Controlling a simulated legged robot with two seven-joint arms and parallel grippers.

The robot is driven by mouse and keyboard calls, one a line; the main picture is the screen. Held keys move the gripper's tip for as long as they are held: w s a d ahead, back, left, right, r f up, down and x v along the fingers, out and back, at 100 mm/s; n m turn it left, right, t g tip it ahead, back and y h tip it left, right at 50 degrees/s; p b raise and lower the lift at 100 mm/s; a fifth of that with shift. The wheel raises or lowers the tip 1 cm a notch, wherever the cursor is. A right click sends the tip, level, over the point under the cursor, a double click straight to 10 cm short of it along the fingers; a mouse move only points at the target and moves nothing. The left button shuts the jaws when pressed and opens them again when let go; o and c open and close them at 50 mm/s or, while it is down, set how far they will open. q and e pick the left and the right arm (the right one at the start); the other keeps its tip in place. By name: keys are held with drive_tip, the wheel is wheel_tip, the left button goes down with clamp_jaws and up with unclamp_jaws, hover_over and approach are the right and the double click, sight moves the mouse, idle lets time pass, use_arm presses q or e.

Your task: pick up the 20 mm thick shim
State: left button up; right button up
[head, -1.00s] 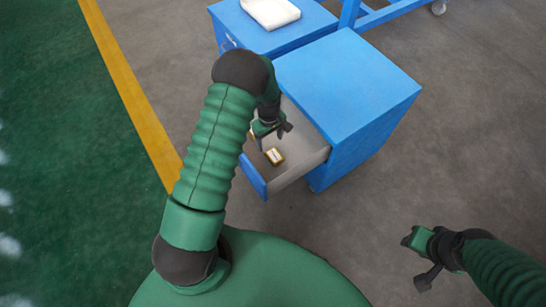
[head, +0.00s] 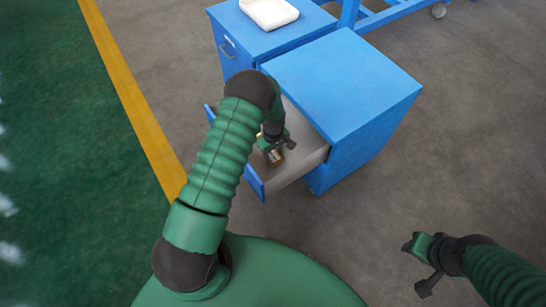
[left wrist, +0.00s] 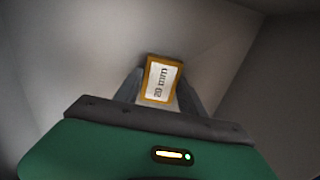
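The shim (left wrist: 161,80) is a small block with an orange-yellow edge and a white label reading "20 mm". It lies in the open drawer (head: 300,172) of the blue cabinet. In the head view the shim (head: 276,160) is partly hidden by my left gripper (head: 279,153), which is low inside the drawer. In the left wrist view the fingers of my left gripper (left wrist: 160,84) are apart, one on each side of the shim. Contact with it cannot be made out. My right gripper (head: 413,267) is open and empty, well away from the drawer at the lower right.
The drawer walls stand close around my left gripper. The blue cabinet top (head: 345,80) is bare. A second blue cabinet (head: 270,38) behind it carries a white tray (head: 270,12). A blue wheeled frame (head: 395,14) stands at the back. The grey floor at right is clear.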

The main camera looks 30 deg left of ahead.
use_arm(q)
drive_tip(key=c, duration=0.5)
drive_tip(key=shift+a, duration=0.2)
clamp_jaws()
